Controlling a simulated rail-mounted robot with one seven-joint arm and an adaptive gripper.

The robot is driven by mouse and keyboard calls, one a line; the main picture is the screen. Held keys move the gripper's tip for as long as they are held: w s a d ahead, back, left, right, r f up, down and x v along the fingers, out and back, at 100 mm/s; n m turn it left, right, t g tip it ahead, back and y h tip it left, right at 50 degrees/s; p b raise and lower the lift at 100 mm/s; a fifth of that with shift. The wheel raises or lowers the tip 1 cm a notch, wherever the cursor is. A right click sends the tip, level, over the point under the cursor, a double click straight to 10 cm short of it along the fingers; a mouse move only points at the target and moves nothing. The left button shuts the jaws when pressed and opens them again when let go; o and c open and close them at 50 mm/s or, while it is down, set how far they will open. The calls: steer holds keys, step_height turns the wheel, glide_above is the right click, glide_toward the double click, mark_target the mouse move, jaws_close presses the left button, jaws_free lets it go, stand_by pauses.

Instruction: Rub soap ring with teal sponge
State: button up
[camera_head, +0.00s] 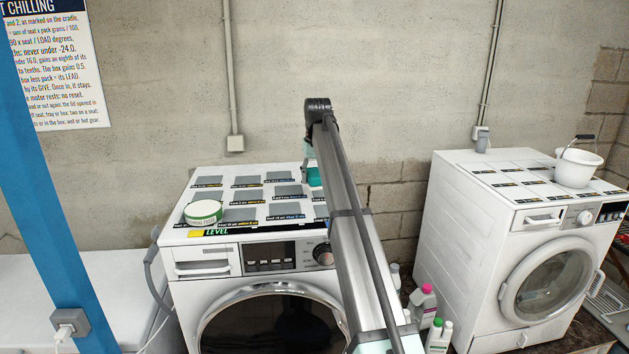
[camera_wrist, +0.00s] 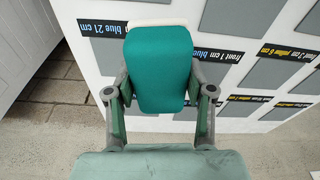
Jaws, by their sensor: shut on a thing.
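The teal sponge (camera_wrist: 159,70) is held between the two fingers of my gripper (camera_wrist: 159,88) in the wrist view. A pale strip shows along its far end. In the head view, the teal sponge (camera_head: 313,177) and my gripper (camera_head: 307,164) are partly hidden by my arm, at the back right of the left washing machine's top. The wrist view shows the sponge over the labelled white top (camera_wrist: 105,55); I cannot tell whether it touches. I cannot make out a soap ring in either view.
A round white tub with a green band (camera_head: 203,212) stands at the front left of the left machine's top, among grey labelled pads (camera_head: 248,181). A white bucket (camera_head: 578,167) stands on the right machine (camera_head: 480,240). Bottles (camera_head: 424,300) stand between the machines.

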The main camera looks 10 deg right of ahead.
steer(key=shift+r+p, duration=0.35)
steer(key=shift+r, duration=1.05)
steer(key=shift+f, duration=0.1)
